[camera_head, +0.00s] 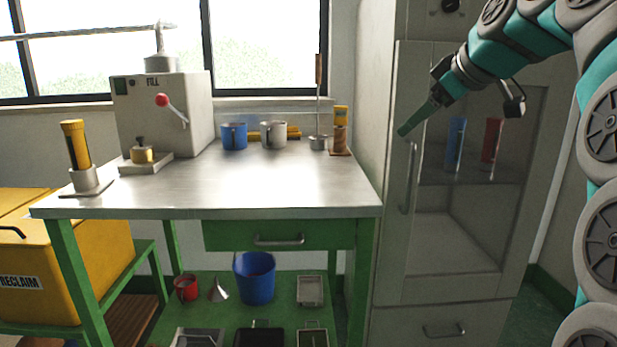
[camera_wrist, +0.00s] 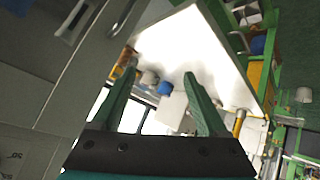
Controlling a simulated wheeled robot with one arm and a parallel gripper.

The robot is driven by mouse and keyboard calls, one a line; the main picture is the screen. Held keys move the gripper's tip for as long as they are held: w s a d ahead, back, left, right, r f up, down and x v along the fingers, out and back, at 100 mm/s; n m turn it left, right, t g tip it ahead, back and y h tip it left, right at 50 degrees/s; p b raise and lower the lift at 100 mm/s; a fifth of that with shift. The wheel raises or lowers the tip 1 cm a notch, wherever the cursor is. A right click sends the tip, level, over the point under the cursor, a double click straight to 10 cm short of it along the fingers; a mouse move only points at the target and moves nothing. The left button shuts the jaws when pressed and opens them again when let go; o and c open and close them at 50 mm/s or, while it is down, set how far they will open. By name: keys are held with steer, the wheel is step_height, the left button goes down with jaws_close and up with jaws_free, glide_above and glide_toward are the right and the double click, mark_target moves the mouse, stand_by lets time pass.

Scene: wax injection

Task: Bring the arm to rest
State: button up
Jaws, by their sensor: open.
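My arm comes in from the upper right in the head view. My gripper (camera_head: 404,131) is in front of the tall grey cabinet (camera_head: 384,200), close to its door handle in the picture. In the wrist view my gripper (camera_wrist: 160,85) shows two green fingers spread apart with nothing between them. Whether a fingertip touches the cabinet cannot be told.
The steel-topped bench (camera_head: 270,185) stands left, with a wax machine (camera_head: 190,110), a blue mug (camera_head: 234,136) and a grey mug (camera_head: 273,135). A yellow reclaim bin (camera_head: 70,265) is far left. The cabinet holds blue (camera_head: 455,143) and red (camera_head: 491,140) cylinders.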

steer(key=s+a+f+m+g, duration=0.2)
steer(key=s+a+f, duration=0.15)
steer(key=f, duration=0.35)
steer(key=s+a+f+m+g, duration=0.1)
steer(key=s+a+f, duration=0.1)
steer(key=s+f, duration=0.35)
steer(key=s+f+m+g+h, duration=0.3)
steer(key=s+f+m+g, duration=0.3)
steer(key=s+f, duration=2.3)
steer(key=shift+s+d+g+h, duration=0.15)
steer(key=shift+d+g+h, duration=0.15)
steer(key=shift+g, duration=0.6)
